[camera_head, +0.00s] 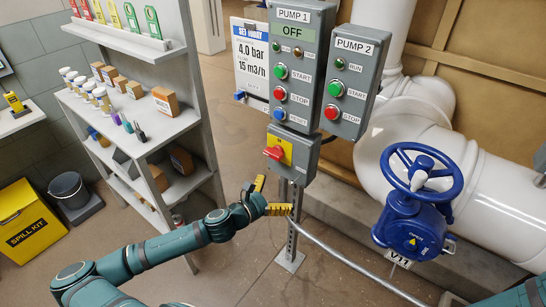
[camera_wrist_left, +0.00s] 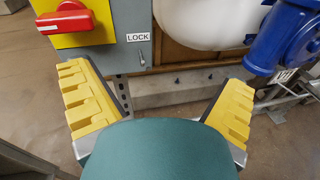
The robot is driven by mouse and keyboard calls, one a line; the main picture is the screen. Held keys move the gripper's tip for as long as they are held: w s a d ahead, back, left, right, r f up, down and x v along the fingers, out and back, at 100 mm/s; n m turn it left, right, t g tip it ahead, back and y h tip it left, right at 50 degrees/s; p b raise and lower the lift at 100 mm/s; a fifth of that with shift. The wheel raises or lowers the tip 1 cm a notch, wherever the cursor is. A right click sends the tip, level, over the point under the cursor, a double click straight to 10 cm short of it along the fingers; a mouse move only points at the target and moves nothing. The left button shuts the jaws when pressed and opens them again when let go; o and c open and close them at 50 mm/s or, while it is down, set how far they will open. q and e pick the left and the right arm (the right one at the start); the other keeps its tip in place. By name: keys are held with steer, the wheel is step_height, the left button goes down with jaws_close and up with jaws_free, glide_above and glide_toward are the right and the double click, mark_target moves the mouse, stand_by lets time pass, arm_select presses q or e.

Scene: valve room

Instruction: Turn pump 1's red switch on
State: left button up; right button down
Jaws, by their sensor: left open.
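The red switch (camera_head: 273,153) is a rotary handle on a yellow plate, on the small grey box under the pump 1 panel (camera_head: 296,55). The panel's display reads OFF. The handle lies roughly horizontal. In the left wrist view the red switch (camera_wrist_left: 68,18) is at the top left, cut by the frame edge, beside a LOCK label. My left gripper (camera_head: 274,198) is just below the switch box, its yellow fingers spread and empty. In the left wrist view the fingers of my left gripper (camera_wrist_left: 158,90) stand wide apart, clear of the switch. My right gripper is out of view.
The pump 2 panel (camera_head: 350,82) hangs right of pump 1's. A blue valve wheel (camera_head: 421,205) and white pipes stand at right. A grey shelf (camera_head: 150,130) with bottles and boxes is at left. A metal post carries the panels; a thin rail runs to the lower right.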

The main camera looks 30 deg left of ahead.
mark_target(271, 156)
arm_select(q)
steer(key=s+a+r+n+t+y, duration=0.2)
steer(key=a+n+y, duration=0.2)
steer(key=a, duration=0.6)
steer(key=w, duration=0.4)
steer(key=w+d+b, duration=0.1)
steer(key=w, duration=0.8)
steer(key=shift+w+d, duration=0.2)
steer(key=shift+w, duration=0.1)
steer(key=c, duration=1.2)
